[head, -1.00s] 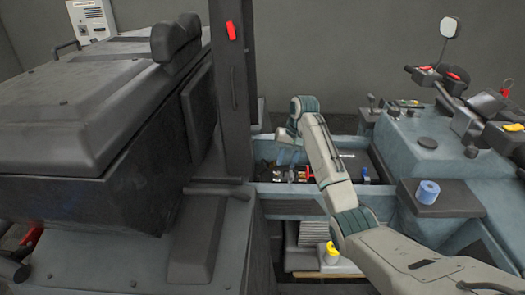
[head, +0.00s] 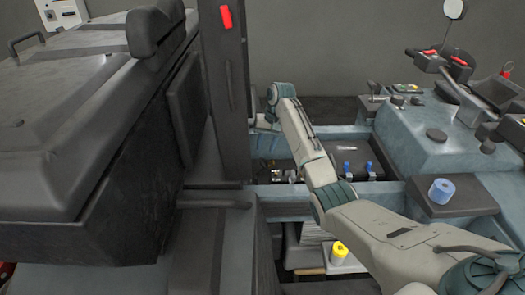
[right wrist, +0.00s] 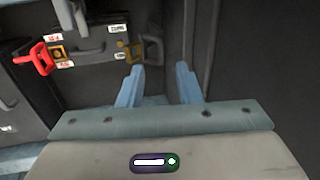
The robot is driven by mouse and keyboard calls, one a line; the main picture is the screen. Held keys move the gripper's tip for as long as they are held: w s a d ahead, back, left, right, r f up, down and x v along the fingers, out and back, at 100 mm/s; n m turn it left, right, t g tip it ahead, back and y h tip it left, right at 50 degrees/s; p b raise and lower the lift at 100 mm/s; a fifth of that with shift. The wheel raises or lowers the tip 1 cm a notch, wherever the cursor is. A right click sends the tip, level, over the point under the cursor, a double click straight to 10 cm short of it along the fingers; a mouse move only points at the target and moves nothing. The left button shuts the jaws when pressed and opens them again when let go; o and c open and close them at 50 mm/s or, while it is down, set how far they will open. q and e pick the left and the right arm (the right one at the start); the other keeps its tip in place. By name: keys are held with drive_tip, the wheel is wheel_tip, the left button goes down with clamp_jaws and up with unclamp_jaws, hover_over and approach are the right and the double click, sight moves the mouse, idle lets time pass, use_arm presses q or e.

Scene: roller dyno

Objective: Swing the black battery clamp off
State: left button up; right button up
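My right gripper (right wrist: 159,72) is open and empty in the right wrist view, its two blue fingers apart. Beyond it, to the upper left, is the dark battery (right wrist: 92,54) with white labels. A red clamp (right wrist: 40,60) sits at the battery's left end. At its right end a brass-coloured piece shows with a dark part beside it, which looks like the black clamp (right wrist: 135,48); its outline is hard to tell against the dark background. In the head view my right arm hides most of the battery and the gripper's fingers. My left gripper is not in view.
A blue-grey frame (head: 395,187) surrounds the bay, with a dark post (head: 222,90) at its left. A dark box with blue clips (head: 369,167) lies right of my arm. A blue roll (head: 441,190) and yellow-capped container (head: 339,253) stand nearby.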

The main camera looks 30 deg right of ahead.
sight(261, 160)
drive_tip(key=x, duration=0.4)
drive_tip(key=shift+w+p, duration=0.25)
drive_tip(key=shift+p, duration=0.05)
drive_tip(key=shift+s+a+f, duration=0.1)
drive_tip(key=shift+f, duration=0.25)
drive_tip(key=shift+c, duration=0.2)
clamp_jaws()
